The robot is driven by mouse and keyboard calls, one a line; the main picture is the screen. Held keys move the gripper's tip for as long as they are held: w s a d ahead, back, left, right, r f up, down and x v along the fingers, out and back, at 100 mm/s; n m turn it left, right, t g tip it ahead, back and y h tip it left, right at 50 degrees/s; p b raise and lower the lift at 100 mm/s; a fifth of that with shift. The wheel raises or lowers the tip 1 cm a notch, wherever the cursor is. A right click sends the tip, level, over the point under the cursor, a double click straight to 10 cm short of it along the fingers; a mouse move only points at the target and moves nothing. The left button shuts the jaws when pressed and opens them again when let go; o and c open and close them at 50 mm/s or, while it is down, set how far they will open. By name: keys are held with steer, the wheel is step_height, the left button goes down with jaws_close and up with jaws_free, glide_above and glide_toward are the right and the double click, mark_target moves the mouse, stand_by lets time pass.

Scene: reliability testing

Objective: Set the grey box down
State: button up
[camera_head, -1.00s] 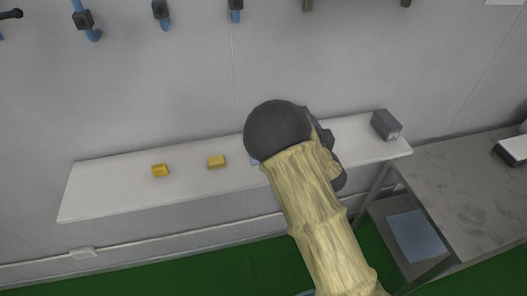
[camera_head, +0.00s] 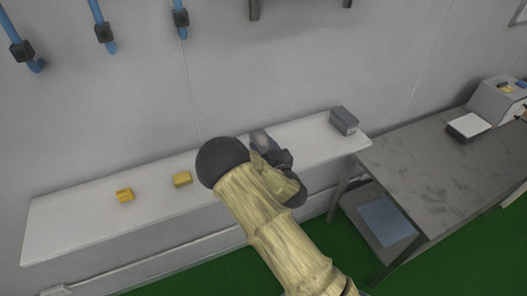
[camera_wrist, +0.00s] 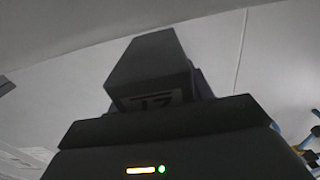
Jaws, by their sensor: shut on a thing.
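A dark grey box (camera_wrist: 150,65) with a white label, seemingly marked 17, stands up from my gripper (camera_wrist: 165,108) in the wrist view. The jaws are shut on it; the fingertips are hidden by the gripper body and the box. In the head view my gripper (camera_head: 272,155) is over the right half of the white shelf (camera_head: 80,222), partly hidden behind my arm. The held box is hard to make out there, and I cannot tell whether it touches the shelf. A second grey box (camera_head: 343,121) sits at the shelf's right end, apart from my gripper.
Two yellow blocks, one further left (camera_head: 125,194) and one nearer my arm (camera_head: 182,179), lie on the shelf. The shelf's left end is clear. A dark table (camera_head: 420,165) stands at the right, with a white-topped device (camera_head: 468,125). The wall rises behind the shelf.

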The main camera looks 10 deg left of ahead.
steer(key=shift+w+f, duration=0.1)
steer(key=shift+f, duration=1.15)
steer(key=shift+d+f, duration=0.1)
steer(key=shift+f, duration=0.05)
steer(key=o, duration=1.3)
steer(key=shift+a, duration=0.2)
steer(key=shift+s, duration=0.2)
